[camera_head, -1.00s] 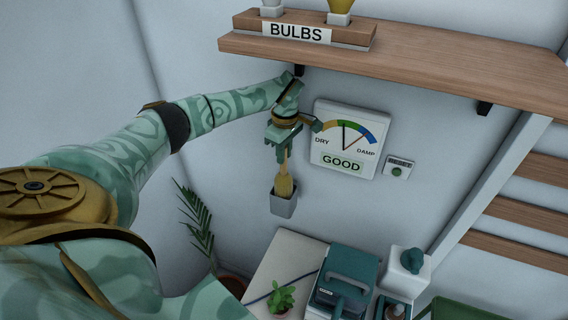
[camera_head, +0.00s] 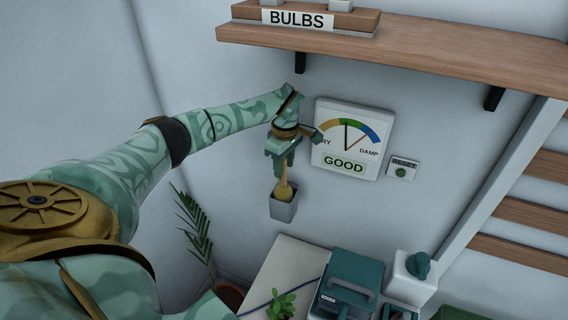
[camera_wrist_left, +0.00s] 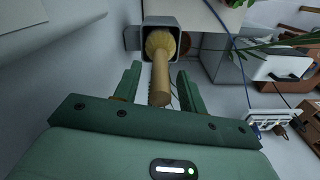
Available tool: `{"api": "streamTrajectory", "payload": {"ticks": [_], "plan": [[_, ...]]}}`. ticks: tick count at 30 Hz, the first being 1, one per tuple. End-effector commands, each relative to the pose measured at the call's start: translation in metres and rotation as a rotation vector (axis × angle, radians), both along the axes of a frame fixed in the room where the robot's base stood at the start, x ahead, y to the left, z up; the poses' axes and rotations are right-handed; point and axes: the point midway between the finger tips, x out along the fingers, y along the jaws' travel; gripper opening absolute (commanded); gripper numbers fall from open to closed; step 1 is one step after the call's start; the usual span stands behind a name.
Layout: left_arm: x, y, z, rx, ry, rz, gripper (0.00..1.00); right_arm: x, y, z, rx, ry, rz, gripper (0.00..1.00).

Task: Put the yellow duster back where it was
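The yellow duster (camera_head: 284,192) stands head down in a small grey wall holder (camera_head: 284,211), its handle pointing up toward my left gripper (camera_head: 282,168). The left wrist view shows the yellow head (camera_wrist_left: 160,42) inside the square grey holder (camera_wrist_left: 136,38). The tan handle (camera_wrist_left: 160,82) rises between the two green fingers of my left gripper (camera_wrist_left: 161,78). There is a visible gap on each side of the handle, so the gripper is open around it. My right gripper is not in view.
A moisture dial (camera_head: 345,165) reading GOOD and a small meter (camera_head: 401,169) hang right of the gripper. A wooden shelf (camera_head: 440,50) labelled BULBS is above. Below are a white table (camera_head: 285,268), a teal machine (camera_head: 350,283) and a small plant (camera_head: 281,305). A palm (camera_head: 196,225) stands left.

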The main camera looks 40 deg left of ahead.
Motion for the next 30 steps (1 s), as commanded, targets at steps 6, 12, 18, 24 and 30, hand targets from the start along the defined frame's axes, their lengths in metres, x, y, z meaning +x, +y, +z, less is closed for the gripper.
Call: {"api": "streamTrajectory", "payload": {"ticks": [6, 12, 18, 24, 30], "plan": [[0.001, 0.000, 0.017, 0.001, -0.005, 0.000, 0.41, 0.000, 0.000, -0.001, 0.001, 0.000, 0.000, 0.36], [0.002, -0.001, 0.064, 0.003, -0.007, 0.000, 0.41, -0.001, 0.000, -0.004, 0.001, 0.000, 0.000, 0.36], [0.001, -0.002, 0.104, 0.001, -0.004, 0.001, 0.41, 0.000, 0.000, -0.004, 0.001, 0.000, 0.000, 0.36], [0.001, -0.003, 0.121, 0.000, -0.001, 0.000, 0.41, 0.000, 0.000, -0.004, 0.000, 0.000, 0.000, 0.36], [0.001, -0.003, 0.122, 0.000, -0.001, 0.000, 0.41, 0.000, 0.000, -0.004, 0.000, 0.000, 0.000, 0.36]]}}
